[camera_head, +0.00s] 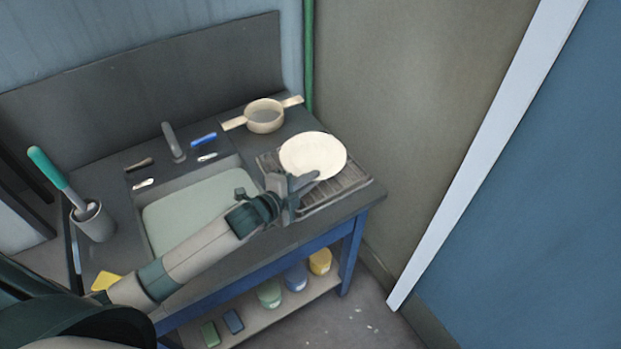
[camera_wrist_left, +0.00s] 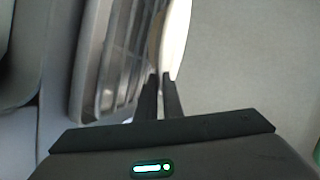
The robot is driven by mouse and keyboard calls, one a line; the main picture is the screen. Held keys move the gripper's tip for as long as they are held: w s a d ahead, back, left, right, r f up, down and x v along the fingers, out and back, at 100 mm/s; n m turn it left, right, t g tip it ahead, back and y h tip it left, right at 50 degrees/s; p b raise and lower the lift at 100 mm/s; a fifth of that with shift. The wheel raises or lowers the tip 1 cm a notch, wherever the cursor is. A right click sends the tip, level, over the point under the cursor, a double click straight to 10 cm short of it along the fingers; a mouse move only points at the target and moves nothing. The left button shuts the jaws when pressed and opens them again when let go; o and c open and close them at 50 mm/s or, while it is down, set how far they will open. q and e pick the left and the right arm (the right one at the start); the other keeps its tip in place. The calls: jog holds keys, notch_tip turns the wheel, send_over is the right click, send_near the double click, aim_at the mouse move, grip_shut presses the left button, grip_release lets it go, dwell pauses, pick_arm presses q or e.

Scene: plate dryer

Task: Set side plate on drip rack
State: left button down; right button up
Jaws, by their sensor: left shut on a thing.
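A pale round side plate (camera_head: 313,154) shows over the drip rack (camera_head: 350,188) at the right end of the counter. My left gripper (camera_head: 304,181) is shut on the plate's near edge. In the left wrist view the two dark fingers (camera_wrist_left: 160,88) pinch the plate (camera_wrist_left: 177,35), which appears edge-on. The grey ribbed rack (camera_wrist_left: 113,70) shows just left of the plate there. The plate covers part of the rack in the head view, and I cannot tell whether it touches the slats. My right gripper is not in view.
The sink (camera_head: 195,210) lies left of the rack, with a faucet (camera_head: 173,142) behind it. A beige two-handled pot (camera_head: 264,116) stands behind the rack. A grey holder (camera_head: 93,222) with a green-handled brush is at far left. A wall rises at right.

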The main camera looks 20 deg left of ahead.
pick_arm(q)
jog(key=shift+f, duration=0.1)
jog(key=shift+f, duration=0.15)
jog(key=c, duration=2.2)
grip_release()
jog(key=shift+s, duration=0.1)
jog(key=shift+b+v, duration=1.45)
jog(key=shift+v, duration=4.5)
